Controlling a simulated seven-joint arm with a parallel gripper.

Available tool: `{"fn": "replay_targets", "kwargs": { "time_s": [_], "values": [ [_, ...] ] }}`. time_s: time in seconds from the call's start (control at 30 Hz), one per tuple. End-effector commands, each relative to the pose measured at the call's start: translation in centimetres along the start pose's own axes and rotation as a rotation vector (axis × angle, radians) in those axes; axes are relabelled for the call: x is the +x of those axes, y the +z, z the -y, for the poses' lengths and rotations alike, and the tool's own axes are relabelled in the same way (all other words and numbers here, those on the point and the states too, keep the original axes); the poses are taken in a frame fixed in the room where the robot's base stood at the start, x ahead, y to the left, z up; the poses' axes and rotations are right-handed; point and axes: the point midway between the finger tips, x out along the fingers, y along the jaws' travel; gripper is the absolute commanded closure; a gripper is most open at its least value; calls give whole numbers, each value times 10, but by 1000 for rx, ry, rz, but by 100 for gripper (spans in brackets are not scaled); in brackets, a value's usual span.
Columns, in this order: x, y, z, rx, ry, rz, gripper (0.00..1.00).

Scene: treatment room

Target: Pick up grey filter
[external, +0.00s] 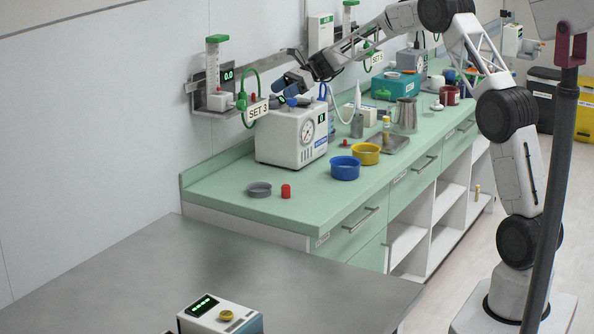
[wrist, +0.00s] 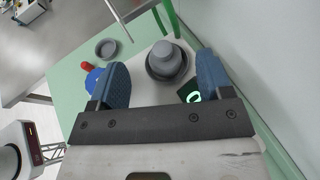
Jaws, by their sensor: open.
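A grey stepped round piece (wrist: 166,60), which looks like the grey filter, sits on top of the white pump unit (external: 276,139) with a gauge. My gripper (wrist: 160,70) is open above the unit, with one blue finger on each side of the grey piece in the wrist view. Whether the fingers touch it cannot be told. In the external view my gripper (external: 290,90) is over the unit's top, and the grey piece cannot be made out there. A separate shallow grey dish (external: 259,189) lies on the green counter; it also shows in the wrist view (wrist: 107,48).
A red cap (external: 286,191), a blue bowl (external: 345,168) and a yellow bowl (external: 366,154) stand on the green counter (external: 235,209). A green hose and the SET 3 tag (external: 258,110) hang close to my gripper. The wall is behind. The counter's front left is mostly clear.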

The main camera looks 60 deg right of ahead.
Motion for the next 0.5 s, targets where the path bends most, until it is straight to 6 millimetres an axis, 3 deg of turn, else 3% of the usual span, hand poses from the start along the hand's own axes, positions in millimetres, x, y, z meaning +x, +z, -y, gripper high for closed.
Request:
{"fn": "replay_targets", "kwargs": {
  "time_s": [0.3,0.5],
  "values": [
    [35,-1,3,0,1,1,27],
    [46,-2,3,0,0,0,27]
  ]
}}
